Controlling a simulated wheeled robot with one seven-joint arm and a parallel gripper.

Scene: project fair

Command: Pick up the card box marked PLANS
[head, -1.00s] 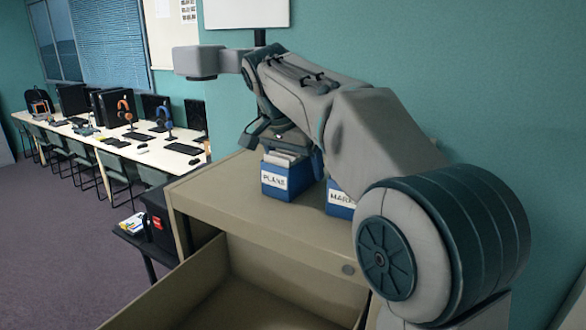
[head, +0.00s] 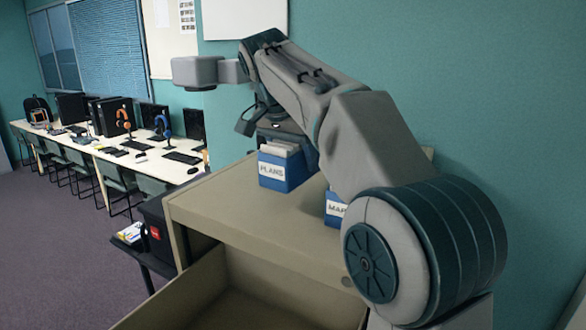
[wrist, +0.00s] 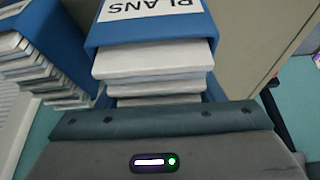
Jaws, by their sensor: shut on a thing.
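The blue card box marked PLANS (head: 287,171) hangs just above the top of the beige cabinet (head: 215,203) in the head view, roughly upright, with white cards inside. My gripper (head: 277,136) is over it and shut on it; the fingertips are mostly hidden by the arm and box. In the wrist view, the PLANS box (wrist: 150,30) is in front of the gripper, its label upside down and its cards showing.
A second blue box (head: 333,211), its label partly hidden by my arm, stands on the cabinet; a blue box with cards (wrist: 45,45) also shows at left in the wrist view. An open drawer (head: 240,285) juts out below. A teal wall (head: 480,90) is behind.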

